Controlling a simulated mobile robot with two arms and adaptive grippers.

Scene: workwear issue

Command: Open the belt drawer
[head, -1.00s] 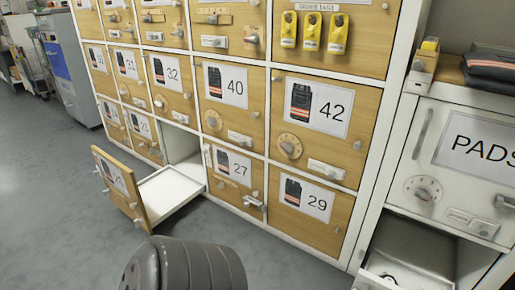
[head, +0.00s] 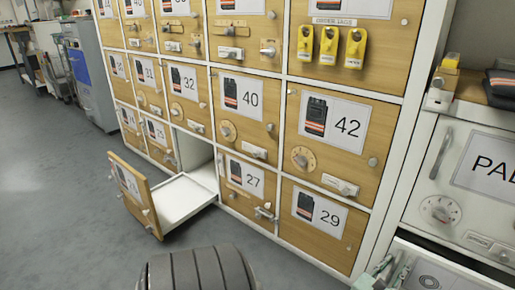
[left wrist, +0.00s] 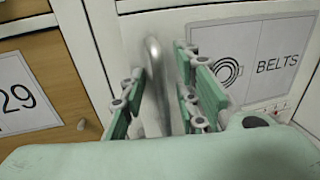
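The belt drawer (head: 405,250) is at the lower right of the head view, below the PADS drawer, cut off by the picture edge. Its BELTS label (left wrist: 262,58) shows a coiled belt in the left wrist view. The drawer front stands slightly out, with a narrow dark gap above it. Its upright metal handle (left wrist: 155,85) is between the green fingers of my left gripper (left wrist: 160,95). The fingers are apart on either side of the handle, with gaps visible. This gripper also shows partly in the head view (head: 384,275). My right gripper is not in view.
The PADS drawer (head: 455,205) is above, with a handle and dial. Wooden lockers, including 42 (head: 375,145) and 29 (head: 325,240), stand to the left. An open locker drawer (head: 185,200) juts out at the left. The grey floor (head: 55,210) is clear there.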

